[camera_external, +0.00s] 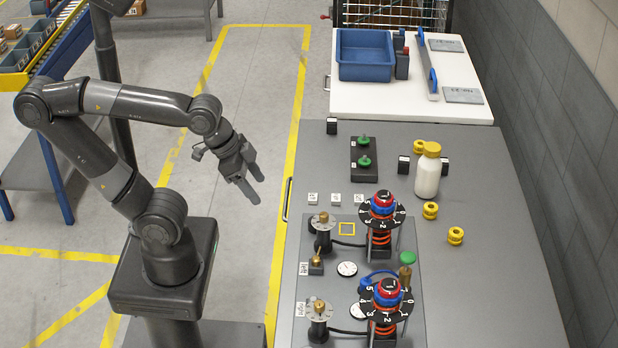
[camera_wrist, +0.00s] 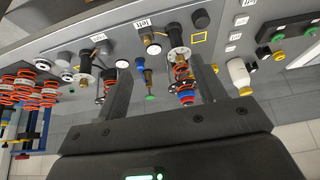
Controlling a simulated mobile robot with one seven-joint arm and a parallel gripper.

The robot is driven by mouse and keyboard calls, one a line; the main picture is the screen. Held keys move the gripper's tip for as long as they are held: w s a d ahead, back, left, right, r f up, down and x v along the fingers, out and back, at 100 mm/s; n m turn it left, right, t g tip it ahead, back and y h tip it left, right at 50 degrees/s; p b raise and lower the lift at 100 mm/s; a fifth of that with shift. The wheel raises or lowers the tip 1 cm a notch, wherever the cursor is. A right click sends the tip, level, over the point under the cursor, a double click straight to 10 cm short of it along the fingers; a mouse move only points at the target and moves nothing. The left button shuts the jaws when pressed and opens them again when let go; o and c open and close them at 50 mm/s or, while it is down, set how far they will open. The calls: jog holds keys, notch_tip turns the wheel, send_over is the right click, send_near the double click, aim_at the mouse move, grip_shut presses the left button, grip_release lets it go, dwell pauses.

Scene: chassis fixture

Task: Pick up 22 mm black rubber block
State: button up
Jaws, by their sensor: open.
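Several small black blocks with white labels lie on the grey bench: one at the back left (camera_external: 331,127), one left of the white bottle (camera_external: 403,166), and one right of it (camera_external: 444,167). The labels are too small to read, so I cannot tell which is the 22 mm block. My gripper (camera_external: 255,187) hangs left of the bench edge, clear of all the blocks. In the wrist view its two fingers (camera_wrist: 163,92) stand wide apart with nothing held between them.
A white bottle (camera_external: 428,175) with a yellow cap and yellow rings (camera_external: 430,211) stand among the blocks. A fixture plate (camera_external: 410,262) with red springs and dials fills the near bench. A black tray with green knobs (camera_external: 364,173) and a blue bin (camera_external: 365,72) are farther back.

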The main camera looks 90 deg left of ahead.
jog(key=shift+w, duration=0.1)
jog(key=w+a+r+n+g, duration=0.1)
jog(key=w+a+r+n, duration=0.25)
jog(key=w, duration=0.25)
jog(key=w+a+r+n, duration=0.2)
jog(key=w+n, duration=0.3)
jog(key=n+g, duration=0.5)
jog(key=n, duration=2.1)
send_over(403, 159)
notch_tip(403, 159, down, 15)
jog(key=shift+s+a+f, duration=0.2)
jog(key=shift+a+f, duration=0.05)
jog(key=shift+f, duration=0.05)
notch_tip(403, 159, down, 5)
jog(key=shift+f, duration=0.1)
jog(key=shift+w+d+f, duration=0.15)
jog(key=shift+f, duration=2.5)
